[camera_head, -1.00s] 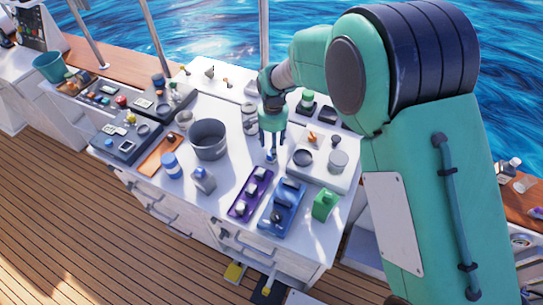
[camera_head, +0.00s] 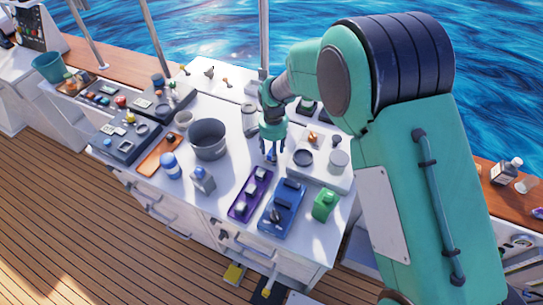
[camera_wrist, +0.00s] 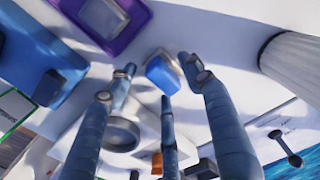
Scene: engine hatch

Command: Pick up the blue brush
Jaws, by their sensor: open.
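A small blue block-like thing with a pale grey edge, which I take to be the blue brush (camera_wrist: 163,73), lies on the white top in the wrist view. My gripper (camera_head: 272,152) points down at it, its fingers spread apart. In the wrist view, the gripper's fingertips (camera_wrist: 155,80) stand around the brush, with bare white surface visible beside it. I cannot tell whether any finger touches it. In the head view the fingers mostly hide it.
A purple tray (camera_head: 238,211) and a blue tray (camera_head: 271,222) lie in front, with a green container (camera_head: 325,204) beside them. A grey pot (camera_head: 209,138) stands left of my gripper. A white tray (camera_head: 341,184) with round dishes lies close on the right.

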